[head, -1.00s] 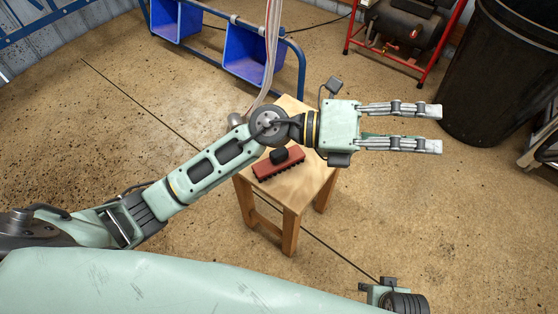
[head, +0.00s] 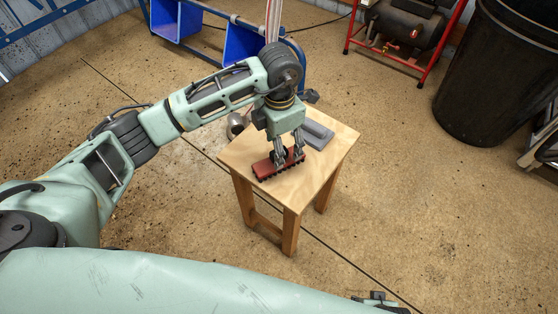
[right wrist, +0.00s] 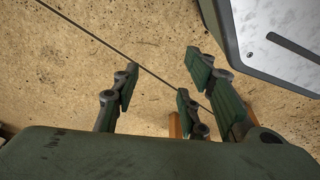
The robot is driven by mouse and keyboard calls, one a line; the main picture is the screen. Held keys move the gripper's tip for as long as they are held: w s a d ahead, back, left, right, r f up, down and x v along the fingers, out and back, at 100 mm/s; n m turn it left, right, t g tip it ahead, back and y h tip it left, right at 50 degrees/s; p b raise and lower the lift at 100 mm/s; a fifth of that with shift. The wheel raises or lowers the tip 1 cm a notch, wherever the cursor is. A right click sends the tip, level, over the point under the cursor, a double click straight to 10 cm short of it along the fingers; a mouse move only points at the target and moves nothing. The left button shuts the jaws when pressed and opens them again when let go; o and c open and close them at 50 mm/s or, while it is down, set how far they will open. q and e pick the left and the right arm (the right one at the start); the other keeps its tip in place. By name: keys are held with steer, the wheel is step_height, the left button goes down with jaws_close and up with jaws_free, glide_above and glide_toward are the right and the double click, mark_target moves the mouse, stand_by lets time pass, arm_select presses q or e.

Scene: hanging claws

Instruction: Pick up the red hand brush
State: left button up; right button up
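The red hand brush (head: 265,170) lies bristles down on a small wooden stool (head: 326,163), near its left front side. Its dark handle is partly hidden by my left gripper. My left gripper (head: 289,160) points down over the brush from above. Its two fingers are apart and reach down at the handle and the right part of the brush; firm contact cannot be made out. My right gripper (right wrist: 165,95) is open and empty in the right wrist view, with floor beyond its fingers.
A grey flat-bladed tool (head: 318,134) lies on the stool behind the gripper. A metal cup-like object (head: 236,126) is at the stool's left back. Blue bins (head: 243,42), a red-framed machine (head: 398,28) and a black barrel (head: 492,85) stand behind. Floor right of the stool is clear.

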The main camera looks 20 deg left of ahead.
arm_select(q)
step_height(320, 180, down, 4)
steer(key=shift+r, duration=0.1)
steer(key=shift+w+f, duration=0.1)
steer(key=shift+f, duration=0.45)
arm_select(e)
steer(key=shift+w+r, duration=0.4)
steer(key=shift+r, duration=0.35)
arm_select(q)
steer(key=shift+c, duration=0.2)
steer(key=shift+r, duration=0.1)
steer(key=c, duration=1.5)
steer(key=shift+o, duration=0.2)
steer(key=shift+r, duration=0.35)
steer(key=r, duration=0.2)
steer(key=d+r, duration=0.1)
steer(key=r, duration=0.1)
steer(key=s+d+r, duration=0.3)
steer(key=d+r, duration=0.3)
steer(key=d, duration=0.4)
steer(key=shift+s+r+p, duration=0.15)
steer(key=shift+s+p, duration=0.15)
steer(key=shift+s, duration=0.05)
arm_select(e)
steer(key=shift+s+d+f, duration=0.1)
steer(key=shift+s+f, duration=0.45)
steer(key=shift+f, duration=0.3)
steer(key=shift+s+d+f, duration=0.1)
steer(key=shift+s+f, duration=0.45)
steer(key=shift+f, duration=0.25)
